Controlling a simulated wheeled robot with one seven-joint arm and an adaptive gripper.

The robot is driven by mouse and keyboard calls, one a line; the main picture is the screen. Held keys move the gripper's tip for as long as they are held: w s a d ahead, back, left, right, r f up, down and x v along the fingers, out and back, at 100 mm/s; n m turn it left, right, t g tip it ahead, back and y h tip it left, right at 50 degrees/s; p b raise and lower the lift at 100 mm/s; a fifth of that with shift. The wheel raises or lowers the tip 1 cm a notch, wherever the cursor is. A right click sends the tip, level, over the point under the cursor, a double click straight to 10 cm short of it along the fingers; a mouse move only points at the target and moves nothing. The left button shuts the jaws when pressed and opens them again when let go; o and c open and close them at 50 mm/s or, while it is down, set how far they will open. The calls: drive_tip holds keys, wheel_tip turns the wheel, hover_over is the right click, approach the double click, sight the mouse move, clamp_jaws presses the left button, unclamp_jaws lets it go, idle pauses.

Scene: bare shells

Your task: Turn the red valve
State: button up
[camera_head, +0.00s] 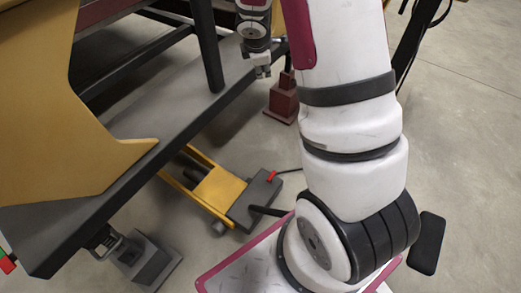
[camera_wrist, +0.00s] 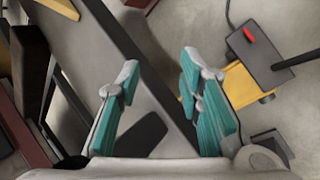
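A small red piece (camera_head: 272,176), which looks like the red valve, sits on the dark grey box end of a yellow jack on the floor. It also shows in the wrist view (camera_wrist: 249,35), at the upper right. My gripper (camera_head: 263,73) is at the top middle of the head view, pointing down, well apart from the red piece. In the wrist view my gripper (camera_wrist: 160,66) has its two teal-padded fingers spread, with nothing between them. The red piece lies outside the fingers, to the right of the right finger. Nothing covers it in either view.
The yellow jack (camera_head: 221,188) lies on the floor, with a dark rod and a cable at its box. A grey, dark-edged frame (camera_head: 180,92) and a large yellow panel (camera_head: 60,120) fill the left. A dark red stand (camera_head: 283,103) is below my gripper. Floor shows at right.

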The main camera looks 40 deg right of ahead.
wheel_tip(320, 180, down, 12)
drive_tip(key=w+d+n+y+b, duration=0.1)
drive_tip(key=n+b, duration=0.2)
drive_tip(key=n+g+y+b, duration=0.3)
drive_tip(key=n+g+b, duration=0.1)
drive_tip(key=n+b, duration=0.25)
hover_over(272, 175)
wheel_tip(272, 175, down, 29)
wheel_tip(272, 175, down, 14)
drive_tip(key=b, duration=0.6)
drive_tip(key=shift+a+r, duration=0.1)
clamp_jaws()
